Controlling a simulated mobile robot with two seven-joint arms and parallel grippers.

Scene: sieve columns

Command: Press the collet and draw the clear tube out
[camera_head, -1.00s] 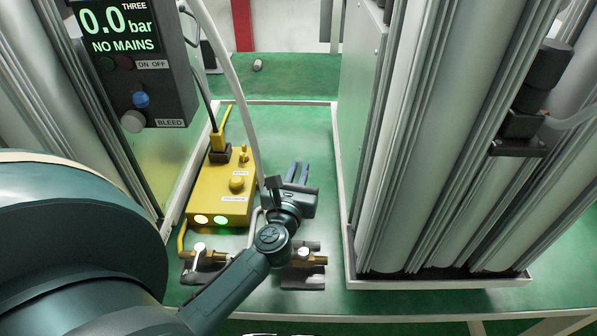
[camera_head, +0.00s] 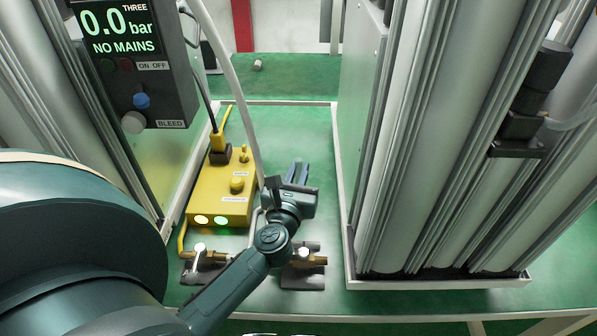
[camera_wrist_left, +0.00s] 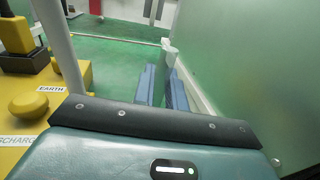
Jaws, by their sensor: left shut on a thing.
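A pale, translucent-looking tube (camera_head: 575,118) enters a black fitting (camera_head: 520,128) on the column at right; it looks like the clear tube. The collet is too small to make out. My left gripper (camera_head: 298,172) is over the green bench, well left of that fitting. Its blue fingers are close together, also in the left wrist view (camera_wrist_left: 162,86). My right gripper is not in view.
A yellow box (camera_head: 222,190) with two lit lamps stands left of my gripper. A pale hose (camera_head: 238,95) hangs beside it. A control panel (camera_head: 135,60) reads 0.0 bar, NO MAINS. Tall grey columns (camera_head: 430,140) stand close at right. Brass valves (camera_head: 203,262) sit in front.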

